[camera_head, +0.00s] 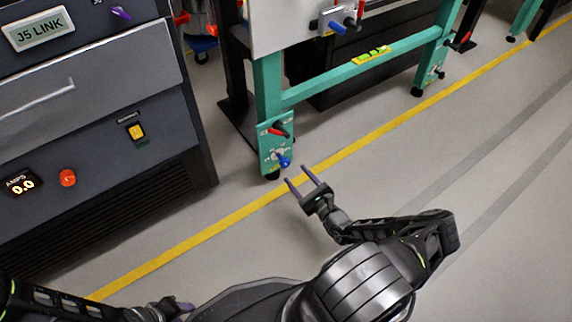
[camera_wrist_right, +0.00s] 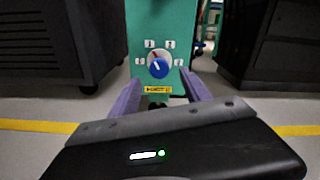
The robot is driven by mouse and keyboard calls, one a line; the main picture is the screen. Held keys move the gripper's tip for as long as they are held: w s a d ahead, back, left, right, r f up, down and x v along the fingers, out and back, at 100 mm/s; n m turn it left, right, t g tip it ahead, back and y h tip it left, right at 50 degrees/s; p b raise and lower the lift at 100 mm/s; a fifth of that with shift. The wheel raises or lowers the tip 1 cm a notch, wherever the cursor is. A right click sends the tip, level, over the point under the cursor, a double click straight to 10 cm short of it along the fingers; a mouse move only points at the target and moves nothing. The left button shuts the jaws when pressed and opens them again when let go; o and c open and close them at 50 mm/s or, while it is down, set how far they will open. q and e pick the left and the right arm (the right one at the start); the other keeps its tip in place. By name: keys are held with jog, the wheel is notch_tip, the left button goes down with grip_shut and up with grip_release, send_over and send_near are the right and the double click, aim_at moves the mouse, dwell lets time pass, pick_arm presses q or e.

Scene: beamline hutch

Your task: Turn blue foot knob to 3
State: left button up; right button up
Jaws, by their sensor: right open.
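The blue foot knob (camera_head: 284,161) is on the lower plate of the teal frame's near leg (camera_head: 268,95). In the right wrist view the blue knob (camera_wrist_right: 158,68) sits on a white dial, with a red mark pointing up and slightly left. Small labels surround the dial, too blurred to read surely. My right gripper (camera_head: 299,177) is open and empty, just in front of the knob and apart from it. In the wrist view its purple fingers (camera_wrist_right: 160,82) stand left and right below the dial. My left gripper (camera_head: 180,306) is partly visible at the bottom left; its jaws are unclear.
A red-and-black handle (camera_head: 278,129) sits just above the knob. A yellow label (camera_wrist_right: 158,90) is below the dial. A dark cabinet (camera_head: 110,120) with a red button (camera_head: 68,178) stands at left. A yellow floor line (camera_head: 215,232) runs past the leg; the floor at right is clear.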

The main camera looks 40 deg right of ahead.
aim_at(287, 165)
jog(key=w+b, duration=0.2)
jog(key=w, duration=0.4)
jog(key=shift+f, duration=0.15)
jog(key=shift+w+b, duration=0.35)
jog(key=shift+w, duration=0.25)
grip_shut()
